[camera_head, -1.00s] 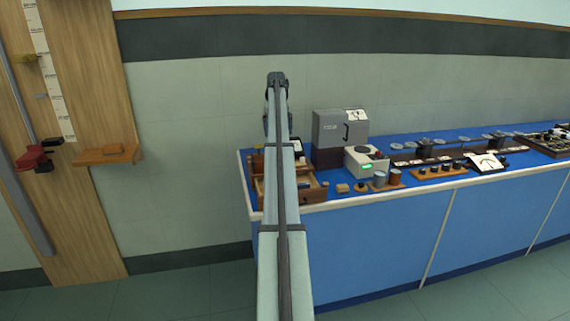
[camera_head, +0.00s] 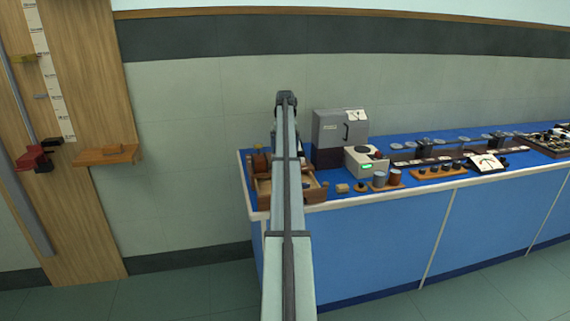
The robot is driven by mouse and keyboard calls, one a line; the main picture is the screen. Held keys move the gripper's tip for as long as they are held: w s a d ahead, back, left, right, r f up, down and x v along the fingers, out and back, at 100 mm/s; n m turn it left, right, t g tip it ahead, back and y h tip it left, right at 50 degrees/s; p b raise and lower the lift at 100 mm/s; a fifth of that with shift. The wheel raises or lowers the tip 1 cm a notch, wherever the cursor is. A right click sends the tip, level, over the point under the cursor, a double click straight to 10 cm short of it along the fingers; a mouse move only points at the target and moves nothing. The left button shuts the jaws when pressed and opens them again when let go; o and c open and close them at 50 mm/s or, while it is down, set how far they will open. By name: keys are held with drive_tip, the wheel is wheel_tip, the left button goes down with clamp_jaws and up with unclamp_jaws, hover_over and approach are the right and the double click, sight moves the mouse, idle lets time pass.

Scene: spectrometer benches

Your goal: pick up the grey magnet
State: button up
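I cannot make out the grey magnet for certain; my arm (camera_head: 289,200) covers part of the left end of the blue bench (camera_head: 360,245). An open wooden tray or drawer (camera_head: 314,194) lies at that end, partly behind my arm, and its contents are too small to tell. My arm reaches up the picture from the bottom edge, and its far joint stands above the bench end against the wall. My gripper is hidden behind the arm, so its fingers do not show.
A grey instrument box (camera_head: 328,128) with a dial stands right of my arm. Before it are a white device with a green display (camera_head: 360,161) and a wooden base with two cylinders (camera_head: 388,184). A wooden shelf (camera_head: 107,156) juts from the left wall.

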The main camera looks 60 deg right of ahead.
drive_tip(key=shift+f, duration=2.55)
drive_tip(key=c, duration=1.3)
drive_tip(key=shift+o, duration=0.2)
drive_tip(key=shift+r, duration=0.1)
